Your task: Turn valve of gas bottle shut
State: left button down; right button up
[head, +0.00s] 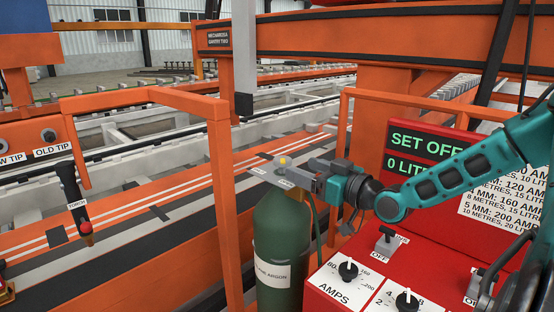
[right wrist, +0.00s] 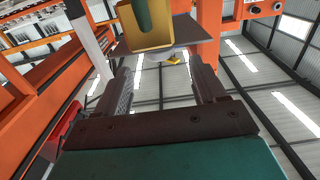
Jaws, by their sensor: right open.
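The green gas bottle (head: 275,235) stands upright left of the red machine, with a white argon label on its front. A grey plate (head: 263,174) with small white labels lies over its top, and a round yellow knob (head: 283,161) shows there. My right gripper (head: 305,174) reaches in from the right, close beside the knob. In the right wrist view its two fingers (right wrist: 163,88) are apart, with nothing clearly held between them. A yellow piece with green inside (right wrist: 149,40), the plate's edge (right wrist: 196,48) and a small yellow part (right wrist: 173,61) show beyond the fingers. Contact cannot be told. My left gripper is out of view.
The red machine (head: 330,293) with dials and a green display stands right of the bottle. Orange rails (head: 225,200) stand left of it. A torch (head: 72,195) hangs at the far left. A grey post (head: 243,60) hangs above the plate.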

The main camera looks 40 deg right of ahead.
aim_at(277, 157)
jog(key=w, duration=0.2)
jog(key=w+b, duration=0.1)
jog(key=w, duration=0.1)
jog(key=shift+a+f, duration=0.15)
jog(key=shift+f, duration=0.05)
jog(key=shift+w+a+r+b, duration=0.15)
jog(key=shift+w+b, duration=0.15)
jog(key=shift+w, duration=1.2)
jog(key=shift+w+d+r+p, duration=0.2)
jog(key=shift+w+p, duration=0.05)
jog(key=shift+p, duration=0.1)
jog(key=shift+w+d, duration=0.1)
jog(key=shift+w, duration=0.1)
jog(key=shift+w+f+p, duration=0.1)
jog(key=shift+w+p, duration=0.35)
jog(key=shift+w+a+f, duration=0.1)
jog(key=shift+w+a, duration=0.25)
jog(key=shift+w, duration=0.05)
jog(key=c, duration=1)
